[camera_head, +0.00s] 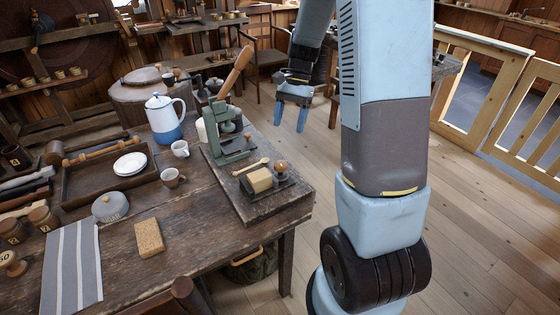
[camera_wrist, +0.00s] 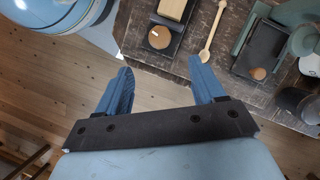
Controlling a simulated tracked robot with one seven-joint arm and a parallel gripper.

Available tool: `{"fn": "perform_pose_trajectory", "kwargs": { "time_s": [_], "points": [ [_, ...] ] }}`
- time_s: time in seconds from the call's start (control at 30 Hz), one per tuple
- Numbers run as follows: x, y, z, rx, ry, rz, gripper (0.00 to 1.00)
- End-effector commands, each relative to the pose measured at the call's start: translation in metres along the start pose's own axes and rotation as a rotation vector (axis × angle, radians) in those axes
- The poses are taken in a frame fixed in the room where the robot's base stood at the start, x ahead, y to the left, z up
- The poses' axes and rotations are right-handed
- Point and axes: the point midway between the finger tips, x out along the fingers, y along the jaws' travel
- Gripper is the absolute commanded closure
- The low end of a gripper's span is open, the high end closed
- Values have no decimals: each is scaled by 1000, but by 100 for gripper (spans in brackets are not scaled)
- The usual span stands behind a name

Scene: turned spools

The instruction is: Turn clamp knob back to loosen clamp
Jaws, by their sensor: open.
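A green metal clamp-like device (camera_head: 228,148) with a long wooden handle (camera_head: 235,72) stands on a wooden board at the table's right end. A small brown knob (camera_wrist: 258,74) shows on its dark part in the wrist view. Another round wooden knob (camera_head: 281,166) sits on a dark block beside a pale wooden block (camera_head: 260,180); it also shows in the wrist view (camera_wrist: 159,37). I cannot tell for sure which is the clamp knob. My gripper (camera_head: 290,122) is open and empty, fingers pointing down, beyond the table's right edge and touching neither knob.
A wooden spoon (camera_head: 252,166) lies between the device and the dark block. A blue and white pot (camera_head: 164,120), cups, a tray with plates (camera_head: 129,164) and a sponge (camera_head: 149,238) occupy the table to the left. Wooden floor (camera_head: 480,220) lies open to the right.

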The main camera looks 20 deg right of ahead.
Motion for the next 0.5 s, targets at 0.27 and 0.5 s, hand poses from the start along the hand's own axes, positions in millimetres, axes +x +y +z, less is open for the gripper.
{"fn": "perform_pose_trajectory", "kwargs": {
  "time_s": [0.27, 0.5],
  "points": [
    [46, 1, 1, 0, -2, 2, 32],
    [87, 0, 0, 0, -1, 1, 32]
  ]
}}
